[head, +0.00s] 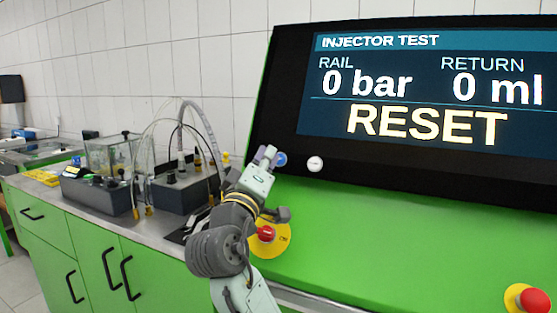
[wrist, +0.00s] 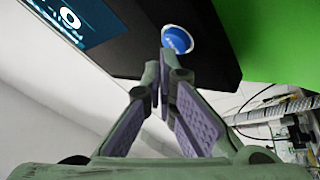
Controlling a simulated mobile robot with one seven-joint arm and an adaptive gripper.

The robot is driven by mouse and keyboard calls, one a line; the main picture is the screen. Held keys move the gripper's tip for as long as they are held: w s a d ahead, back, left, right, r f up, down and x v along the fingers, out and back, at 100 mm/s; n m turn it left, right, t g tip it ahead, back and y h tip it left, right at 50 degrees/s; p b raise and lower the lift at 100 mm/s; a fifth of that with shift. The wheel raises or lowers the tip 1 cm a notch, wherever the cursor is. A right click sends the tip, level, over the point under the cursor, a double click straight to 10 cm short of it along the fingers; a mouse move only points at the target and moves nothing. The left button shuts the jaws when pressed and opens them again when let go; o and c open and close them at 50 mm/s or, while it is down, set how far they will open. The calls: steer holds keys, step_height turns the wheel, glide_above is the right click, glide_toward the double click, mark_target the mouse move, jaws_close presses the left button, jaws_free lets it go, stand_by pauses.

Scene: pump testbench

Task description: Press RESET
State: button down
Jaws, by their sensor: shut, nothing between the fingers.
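A blue round button (head: 281,159) sits on the black panel below the screen, and a white round button (head: 315,163) sits to its right. The screen (head: 425,85) reads INJECTOR TEST, 0 bar, 0 ml and RESET in large yellow letters. My gripper (head: 268,154) is shut and empty, just left of the blue button. In the wrist view the blue button (wrist: 178,39) lies just beyond the fingertips (wrist: 166,62), which overlap its lower edge. I cannot tell whether they touch it. Any marking on the button is too small to read.
A red emergency stop on a yellow disc (head: 266,233) is partly behind my arm; another (head: 533,300) is at the lower right. A grey bench (head: 100,215) with pump equipment, hoses and a clear tank (head: 110,155) stands left. The green console front (head: 400,230) is mostly clear.

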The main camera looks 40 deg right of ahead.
steer(key=shift+w+d+f, duration=0.2)
steer(key=shift+d+f, duration=0.05)
steer(key=shift+d, duration=0.2)
stand_by(0.5)
stand_by(0.3)
steer(key=shift+s+a+r, duration=0.35)
steer(key=shift+a+r, duration=0.1)
steer(key=shift+a, duration=0.3)
steer(key=a, duration=0.1)
steer(key=s+a+r+p, duration=0.1)
steer(key=a+r, duration=0.1)
steer(key=a, duration=0.1)
steer(key=shift+s+a+p, duration=0.1)
steer(key=shift+s+p, duration=0.3)
stand_by(0.6)
